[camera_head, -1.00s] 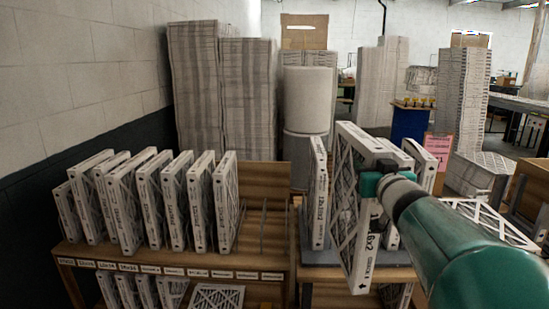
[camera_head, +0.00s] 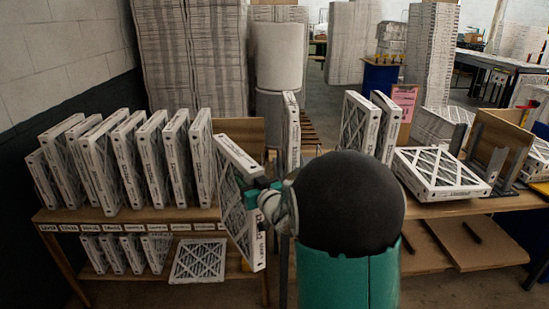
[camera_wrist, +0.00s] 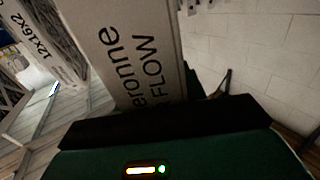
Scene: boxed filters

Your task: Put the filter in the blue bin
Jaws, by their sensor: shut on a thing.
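My gripper (camera_head: 260,190) is shut on a white-framed filter (camera_head: 235,160) with a criss-cross face. The filter hangs tilted in front of the right end of the left shelf's row. In the wrist view the filter's printed cardboard edge (camera_wrist: 140,50) fills the upper middle, close to the dark gripper body. A blue box-like thing (camera_head: 380,77) with yellow items on top stands in the background; I cannot tell if it is the blue bin. A part of another blue thing (camera_head: 541,131) shows at the right edge.
A row of upright filters (camera_head: 120,160) stands on the left wooden shelf, with more below. Two upright filters (camera_head: 368,125) and a flat one (camera_head: 440,172) are on the right table. A wooden holder (camera_head: 497,145) stands further right. Tall stacks rise behind.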

